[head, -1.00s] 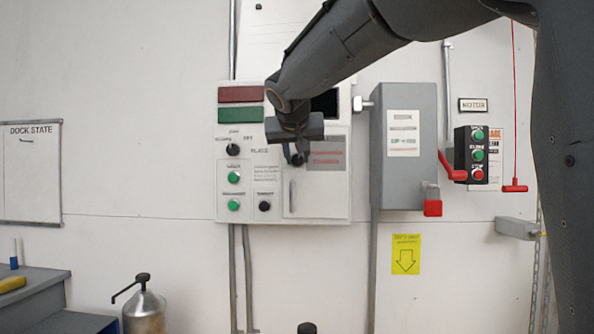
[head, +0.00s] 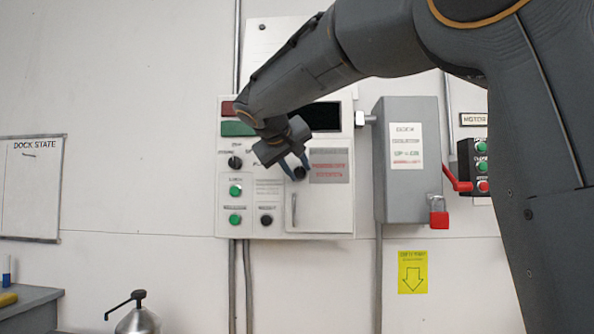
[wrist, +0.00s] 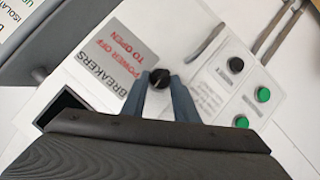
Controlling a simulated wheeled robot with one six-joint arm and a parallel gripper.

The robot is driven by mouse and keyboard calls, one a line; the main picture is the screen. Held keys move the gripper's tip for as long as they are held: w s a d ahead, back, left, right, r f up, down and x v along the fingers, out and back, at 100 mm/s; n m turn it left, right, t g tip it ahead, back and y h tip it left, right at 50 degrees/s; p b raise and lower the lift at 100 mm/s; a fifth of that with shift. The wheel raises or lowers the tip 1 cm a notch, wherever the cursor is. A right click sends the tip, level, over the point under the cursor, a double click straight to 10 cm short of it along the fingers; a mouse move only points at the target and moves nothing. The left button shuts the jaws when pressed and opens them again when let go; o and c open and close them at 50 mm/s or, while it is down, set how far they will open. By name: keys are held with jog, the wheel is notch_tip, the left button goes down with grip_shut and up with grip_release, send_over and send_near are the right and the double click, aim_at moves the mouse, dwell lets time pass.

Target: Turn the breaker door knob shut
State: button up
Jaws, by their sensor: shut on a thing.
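The breaker door knob (head: 299,173) is a small round black knob on the white control panel, left of the grey and red label. It also shows in the wrist view (wrist: 160,77), beside the label reading BREAKERS POWER OFF TO OPEN (wrist: 125,55). My gripper (head: 294,168) reaches it from the upper left, its two blue-grey fingers on either side of the knob. In the wrist view the fingertips (wrist: 161,82) are shut on the knob. The breaker door (head: 325,205) lies flush with the panel, with a grey upright handle (head: 293,209) below the knob.
A grey isolator box (head: 407,190) with a red-tipped lever stands close to the panel's right. Other black knobs and green buttons (head: 236,190) sit on the panel's left. A pump can (head: 137,318) stands low at the left.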

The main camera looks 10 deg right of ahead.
dwell(0.3)
jog(key=o, duration=1.1)
jog(key=shift+c, duration=0.2)
jog(key=b+v, duration=0.1)
jog(key=v, duration=0.6)
jog(key=shift+s+a, duration=0.2)
jog(key=shift+s, duration=0.1)
jog(key=shift+r, duration=0.15)
